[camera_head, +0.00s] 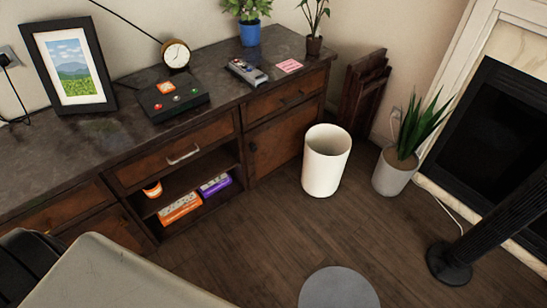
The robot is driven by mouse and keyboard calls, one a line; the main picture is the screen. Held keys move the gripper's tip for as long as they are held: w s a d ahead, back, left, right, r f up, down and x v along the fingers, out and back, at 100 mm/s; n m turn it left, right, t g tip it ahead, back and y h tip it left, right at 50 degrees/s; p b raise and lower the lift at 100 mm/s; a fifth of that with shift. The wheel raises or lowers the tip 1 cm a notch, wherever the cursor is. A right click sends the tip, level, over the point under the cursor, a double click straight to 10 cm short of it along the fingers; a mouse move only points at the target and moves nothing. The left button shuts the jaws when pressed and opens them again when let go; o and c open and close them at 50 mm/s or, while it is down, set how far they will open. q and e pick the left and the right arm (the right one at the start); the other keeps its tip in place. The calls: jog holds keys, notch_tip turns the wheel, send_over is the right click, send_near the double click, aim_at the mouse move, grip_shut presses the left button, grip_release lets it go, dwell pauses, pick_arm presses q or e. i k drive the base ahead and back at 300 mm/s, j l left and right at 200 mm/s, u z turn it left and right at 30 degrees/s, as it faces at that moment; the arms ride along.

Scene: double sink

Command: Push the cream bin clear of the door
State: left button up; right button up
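The cream bin (325,165) stands upright on the wooden floor, open at the top and looking empty. It is in front of the right end of the dark wooden cabinet and overlaps the right edge of the lower cabinet door (280,139) in the picture. The door looks shut, with a small dark knob (253,147) at its left side. I cannot tell whether the bin touches the cabinet. Neither of my grippers shows in the head view.
A potted plant (394,173) stands right of the bin, and folded dark wood (362,95) leans on the wall behind it. A white cable (449,215) lies by the fireplace. A dark column base (449,265) stands at right. Floor (275,235) in front of the bin is clear.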

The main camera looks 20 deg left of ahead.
aim_at(327, 147)
jog(key=u, duration=0.35)
jog(key=i+l+u, duration=0.1)
jog(key=u, duration=0.3)
jog(key=i+l+u, duration=0.15)
jog(key=u, duration=0.2)
jog(key=i+l+u, duration=0.1)
jog(key=u, duration=0.3)
jog(key=i+l+u, duration=0.1)
jog(key=l, duration=0.4)
jog(key=i+l+u, duration=0.1)
jog(key=l, duration=0.45)
jog(key=i+l+u, duration=0.1)
jog(key=i+l, duration=0.15)
jog(key=l, duration=0.3)
jog(key=i+l+u, duration=0.1)
jog(key=l, duration=0.45)
jog(key=i+l+u, duration=0.1)
jog(key=l, duration=0.45)
